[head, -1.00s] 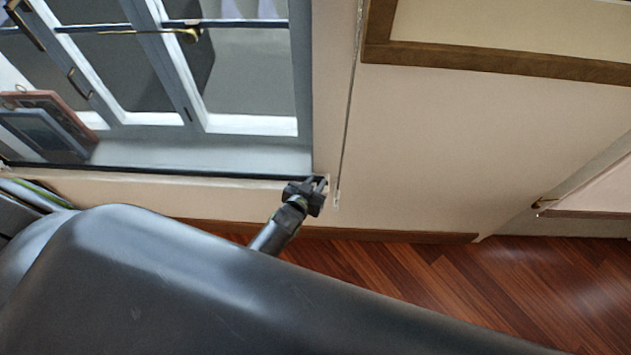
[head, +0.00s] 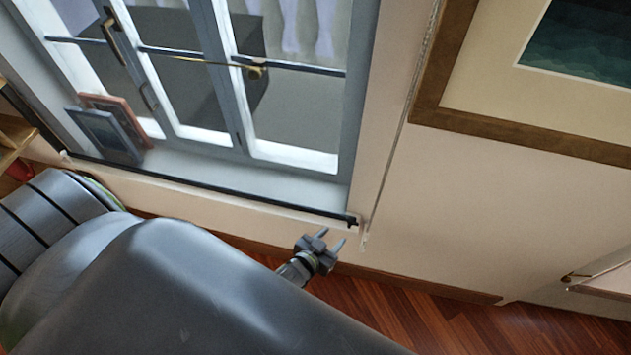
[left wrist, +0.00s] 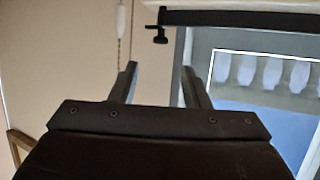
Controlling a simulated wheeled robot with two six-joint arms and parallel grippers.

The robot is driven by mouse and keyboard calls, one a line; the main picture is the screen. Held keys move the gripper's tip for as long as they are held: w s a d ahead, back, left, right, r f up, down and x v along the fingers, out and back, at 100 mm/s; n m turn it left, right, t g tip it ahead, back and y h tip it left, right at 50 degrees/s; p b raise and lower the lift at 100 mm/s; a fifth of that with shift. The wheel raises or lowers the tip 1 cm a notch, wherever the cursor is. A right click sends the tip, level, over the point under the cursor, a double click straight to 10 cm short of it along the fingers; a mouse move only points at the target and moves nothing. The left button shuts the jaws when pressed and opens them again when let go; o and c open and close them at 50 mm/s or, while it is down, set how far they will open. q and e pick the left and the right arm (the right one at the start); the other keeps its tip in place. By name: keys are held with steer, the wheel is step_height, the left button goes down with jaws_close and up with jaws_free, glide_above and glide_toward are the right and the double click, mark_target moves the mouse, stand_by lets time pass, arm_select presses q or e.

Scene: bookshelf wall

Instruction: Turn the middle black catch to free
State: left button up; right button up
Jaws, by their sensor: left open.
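A small black catch (head: 352,220) sits at the right end of the dark bar (head: 230,190) along the window's lower edge. In the left wrist view the catch (left wrist: 158,34) is a dark T-shaped piece ahead of the fingers. I see only this one black catch clearly, so I cannot tell whether it is the middle one. My left gripper (head: 331,238) is open and empty, just below and left of the catch and apart from it. In the left wrist view its two fingers (left wrist: 159,70) stand wide apart, with the catch beyond the gap. My right gripper is not in view.
The grey-framed window (head: 240,150) has a brass handle (head: 256,72). Two picture frames (head: 108,138) lean on its sill. A cord (head: 408,110) hangs right of the window, beside a large framed picture (head: 430,118). Bare wall lies below that picture, above the wooden floor (head: 430,320).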

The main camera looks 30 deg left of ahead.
arm_select(q)
steer(key=d+p+v, duration=0.1)
steer(key=v, duration=0.7)
steer(key=shift+a+p, duration=0.4)
steer(key=shift+a, duration=0.1)
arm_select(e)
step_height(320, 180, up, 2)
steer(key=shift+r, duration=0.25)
arm_select(q)
steer(key=shift+s, duration=0.1)
steer(key=s+a+f+n+g+y+b, duration=0.1)
steer(key=s+a+f+g+b, duration=0.2)
steer(key=s+f, duration=0.45)
steer(key=s+a+f+g+y+b, duration=0.1)
steer(key=s+a+f+g, duration=0.3)
steer(key=f, duration=0.6)
steer(key=s+a+f+g+b, duration=0.1)
steer(key=s+f, duration=0.3)
steer(key=s, duration=0.4)
steer(key=s+a+f+n+g, duration=0.1)
steer(key=s+a+f+g, duration=0.3)
steer(key=s, duration=0.4)
steer(key=shift+f+y+b, duration=0.3)
steer(key=shift+f+b, duration=0.05)
steer(key=shift+b, duration=0.05)
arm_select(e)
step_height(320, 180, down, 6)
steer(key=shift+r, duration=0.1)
arm_select(q)
steer(key=shift+w+a, duration=0.1)
